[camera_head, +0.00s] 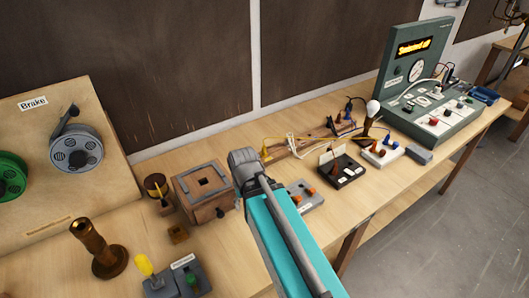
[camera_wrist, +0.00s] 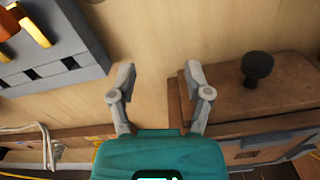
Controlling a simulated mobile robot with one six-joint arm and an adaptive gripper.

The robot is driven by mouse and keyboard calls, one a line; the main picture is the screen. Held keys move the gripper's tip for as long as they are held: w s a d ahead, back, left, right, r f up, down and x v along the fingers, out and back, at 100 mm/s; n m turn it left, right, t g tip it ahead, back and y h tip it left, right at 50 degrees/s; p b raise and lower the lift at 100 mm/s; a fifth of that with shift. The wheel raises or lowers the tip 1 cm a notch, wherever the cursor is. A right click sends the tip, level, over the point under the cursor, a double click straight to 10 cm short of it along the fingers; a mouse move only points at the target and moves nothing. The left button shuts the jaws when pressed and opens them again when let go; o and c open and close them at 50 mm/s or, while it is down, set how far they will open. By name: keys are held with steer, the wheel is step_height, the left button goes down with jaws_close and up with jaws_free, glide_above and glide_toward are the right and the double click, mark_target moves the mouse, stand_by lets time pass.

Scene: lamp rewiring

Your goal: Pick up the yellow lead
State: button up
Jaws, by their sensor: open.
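The yellow lead (camera_head: 287,139) lies at the back of the bench, in the middle of the head view. Its yellow plug end (camera_head: 266,153) stands just right of my grey wrist joint. A thin yellow strand (camera_wrist: 12,176) shows at the lower left edge of the wrist view. My gripper (camera_wrist: 158,77) is open, with nothing between its fingers but bare bench behind. It hangs between a grey block and a wooden box, apart from the yellow lead. My arm hides the gripper's fingers in the head view.
The wooden box (camera_head: 203,187) with a black knob (camera_wrist: 257,66) is close by the gripper. The grey block (camera_wrist: 50,45) with orange posts is on the other side. A black block (camera_head: 342,171), a bulb (camera_head: 373,108) and a green console (camera_head: 435,100) stand farther right.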

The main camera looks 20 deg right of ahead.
steer(key=shift+r+p, duration=0.5)
steer(key=shift+r, duration=0.1)
steer(key=w+d+r+m+p, duration=0.1)
steer(key=w+r+p, duration=0.4)
steer(key=r+p, duration=0.7)
steer(key=w+d+m, duration=1.1)
steer(key=w+d, duration=0.3)
steer(key=w, duration=0.3)
steer(key=shift+w+d+r+m+p, duration=0.15)
steer(key=shift+d+r+m+p, duration=0.2)
steer(key=shift+r+m+p, duration=0.1)
steer(key=shift+f, duration=0.15)
